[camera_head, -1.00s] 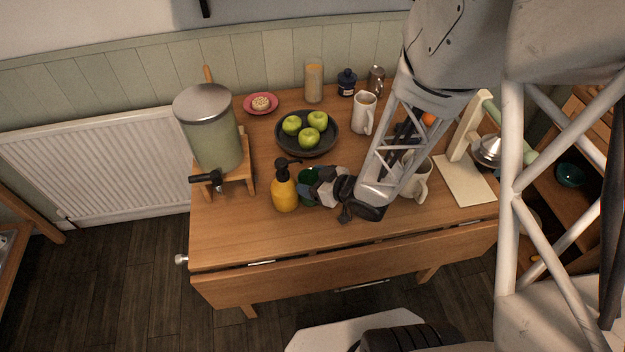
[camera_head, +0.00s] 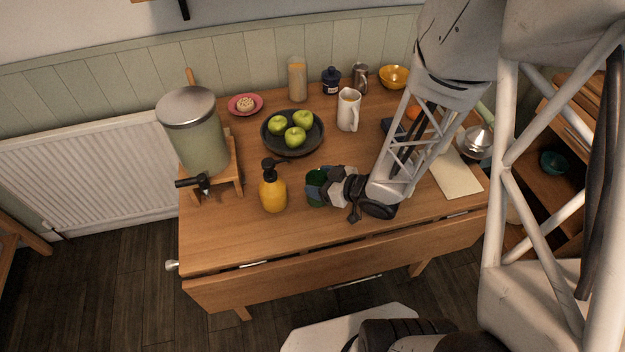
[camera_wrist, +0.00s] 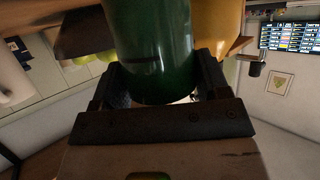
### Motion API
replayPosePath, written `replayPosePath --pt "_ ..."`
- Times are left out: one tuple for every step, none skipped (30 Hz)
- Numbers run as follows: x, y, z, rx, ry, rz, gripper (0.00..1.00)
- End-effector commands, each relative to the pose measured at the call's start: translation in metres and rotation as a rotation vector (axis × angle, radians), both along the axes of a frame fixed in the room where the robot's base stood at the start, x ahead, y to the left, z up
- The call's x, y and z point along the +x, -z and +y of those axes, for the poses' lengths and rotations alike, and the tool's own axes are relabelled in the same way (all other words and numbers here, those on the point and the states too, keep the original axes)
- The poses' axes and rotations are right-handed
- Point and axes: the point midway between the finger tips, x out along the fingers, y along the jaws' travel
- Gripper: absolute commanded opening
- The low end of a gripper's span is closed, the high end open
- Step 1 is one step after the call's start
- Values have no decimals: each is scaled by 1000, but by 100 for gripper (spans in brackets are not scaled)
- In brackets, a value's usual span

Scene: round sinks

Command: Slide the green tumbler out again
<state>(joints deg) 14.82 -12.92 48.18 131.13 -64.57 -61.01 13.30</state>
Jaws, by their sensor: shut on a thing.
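The green tumbler (camera_head: 316,188) stands near the front middle of the wooden table, to the right of the yellow pump bottle (camera_head: 273,194), with a gap between them. My gripper (camera_head: 319,186) is shut on the tumbler from the right, and my arm hides part of that side. In the wrist view, the dark green tumbler (camera_wrist: 150,45) fills the space between the two black fingers of my gripper (camera_wrist: 152,88). The yellow bottle (camera_wrist: 217,28) shows just behind it on the right. I cannot tell whether the tumbler's base touches the table.
A black bowl of green apples (camera_head: 292,132) sits behind the tumbler. A drink dispenser (camera_head: 192,130) stands at the left. The table's front strip (camera_head: 230,245) is clear.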

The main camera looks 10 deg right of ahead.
Motion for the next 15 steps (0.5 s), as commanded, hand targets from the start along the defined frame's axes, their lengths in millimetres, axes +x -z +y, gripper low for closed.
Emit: replayPosePath --pt "-1 0 -4 0 1 1 45" --pt "-2 0 -6 0 1 1 45" --pt "-3 0 -9 0 2 0 45" --pt "-4 0 -11 0 2 0 45" --pt "-4 0 -13 0 2 0 45" --pt "-5 0 -15 0 1 0 45" --pt "-6 0 -17 0 2 0 45" --pt "-7 0 -20 0 2 0 45" --pt "-8 0 -22 0 2 0 45" --pt "-9 0 -24 0 2 0 45" --pt "-9 0 -26 -1 2 0 45" --pt "-10 0 -29 -1 2 1 45" --pt "-11 0 -31 0 3 0 45" --pt "-12 0 -33 -1 3 1 45" --pt "-13 0 -35 -1 2 0 45"
